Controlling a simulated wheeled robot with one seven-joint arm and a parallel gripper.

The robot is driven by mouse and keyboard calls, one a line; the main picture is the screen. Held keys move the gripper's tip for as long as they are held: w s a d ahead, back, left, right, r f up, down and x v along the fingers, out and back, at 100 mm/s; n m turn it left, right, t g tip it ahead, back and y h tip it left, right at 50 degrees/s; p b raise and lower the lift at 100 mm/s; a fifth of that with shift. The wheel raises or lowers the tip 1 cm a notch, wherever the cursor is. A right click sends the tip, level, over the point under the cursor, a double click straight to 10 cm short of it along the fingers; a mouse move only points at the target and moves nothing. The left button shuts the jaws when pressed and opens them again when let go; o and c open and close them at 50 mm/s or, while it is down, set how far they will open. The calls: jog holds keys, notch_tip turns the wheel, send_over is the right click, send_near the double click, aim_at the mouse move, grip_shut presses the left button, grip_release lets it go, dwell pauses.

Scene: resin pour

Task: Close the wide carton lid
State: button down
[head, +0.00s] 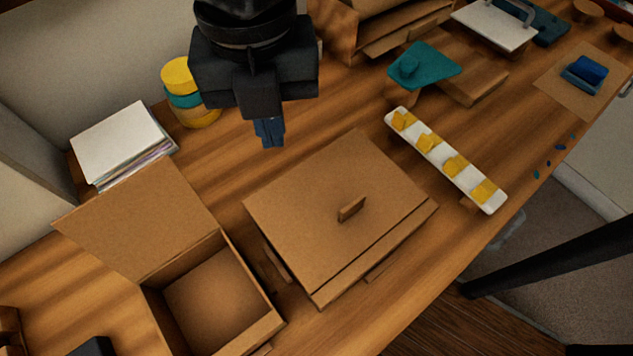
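The wide carton (371,278) stands in the middle of the table. Its brown lid (315,215) lies across the top, with a small upright tab (351,208) near its front right part. I cannot tell whether the lid sits fully flush. My gripper (270,143) is above the table behind the carton, pointing down, apart from the lid. Its blue fingers are close together with nothing visible between them.
A smaller carton (265,328) stands at the left with its lid (135,220) swung open. A white strip with yellow blocks (445,160) lies to the right. Stacked papers (122,140) and a yellow-and-teal round stack (190,95) stand behind. A teal piece (425,65) is at the back.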

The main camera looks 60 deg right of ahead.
notch_tip(320, 180, up, 9)
jog(key=p, duration=0.8)
jog(key=shift+f, duration=0.15)
dwell(0.6)
